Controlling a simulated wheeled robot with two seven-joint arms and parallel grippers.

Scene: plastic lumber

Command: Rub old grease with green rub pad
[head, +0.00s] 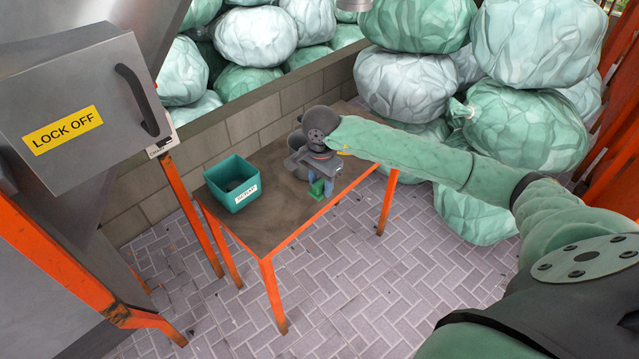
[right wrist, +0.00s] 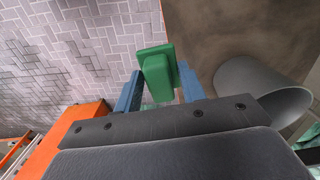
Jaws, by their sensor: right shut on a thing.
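My right gripper (head: 320,182) is over the right part of the table (head: 262,215), near its front edge. In the right wrist view its blue fingers (right wrist: 158,88) are shut on the green rub pad (right wrist: 155,72), one on each side. The pad also shows as a small green block in the head view (head: 316,188). In the wrist view it lies across the line of the table edge, with floor behind much of it. I cannot tell whether it touches the table. The tabletop is dark brown and smudged; I cannot pick out a separate grease patch. My left gripper is not in view.
A grey cylindrical container (right wrist: 262,88) stands close beside the gripper, partly hidden in the head view. A teal bin (head: 232,184) with a white label stands on the table's left. A block wall (head: 255,128) runs behind. A "LOCK OFF" cabinet (head: 75,100) is left.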

